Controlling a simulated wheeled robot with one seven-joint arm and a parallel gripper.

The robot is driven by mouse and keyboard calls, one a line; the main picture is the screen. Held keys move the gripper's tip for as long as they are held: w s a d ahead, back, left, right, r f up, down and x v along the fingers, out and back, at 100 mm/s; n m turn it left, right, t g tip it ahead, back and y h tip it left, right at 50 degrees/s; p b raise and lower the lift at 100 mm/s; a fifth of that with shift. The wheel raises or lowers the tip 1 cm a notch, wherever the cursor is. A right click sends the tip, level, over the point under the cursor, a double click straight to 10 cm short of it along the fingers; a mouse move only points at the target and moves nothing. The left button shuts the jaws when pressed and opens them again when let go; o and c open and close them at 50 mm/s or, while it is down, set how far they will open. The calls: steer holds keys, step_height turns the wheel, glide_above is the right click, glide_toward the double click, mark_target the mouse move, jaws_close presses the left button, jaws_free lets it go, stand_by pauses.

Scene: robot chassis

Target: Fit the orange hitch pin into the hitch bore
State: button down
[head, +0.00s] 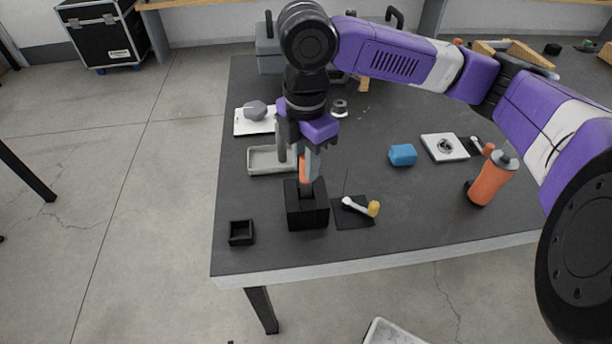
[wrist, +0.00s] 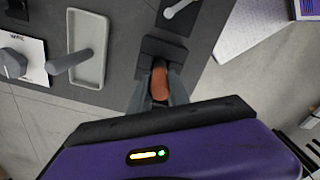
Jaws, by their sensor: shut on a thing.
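My gripper (head: 308,172) points down and is shut on the orange hitch pin (head: 302,168). The pin also shows between the fingers in the wrist view (wrist: 159,82). Below it stands a black block (head: 307,212) with a narrower raised part on top, which I take to hold the hitch bore; the block also shows in the wrist view (wrist: 152,47). The pin's lower end is right over or at this raised part. The bore opening is hidden, and I cannot tell whether the pin's tip is inside it.
A pale tray (head: 262,171) and a grey post (head: 282,142) stand behind left of the block. A small black open box (head: 241,233) is at front left. A black plate (head: 350,219) with a white-and-yellow lever is close right. A blue block (head: 403,155) and orange bottle (head: 490,182) stand farther right.

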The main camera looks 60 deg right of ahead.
steer(key=shift+f, duration=1.95)
steer(key=shift+f+b, duration=0.15)
steer(key=shift+b, duration=0.15)
steer(key=c, duration=1.2)
jaws_free()
steer(key=shift+c, duration=0.2)
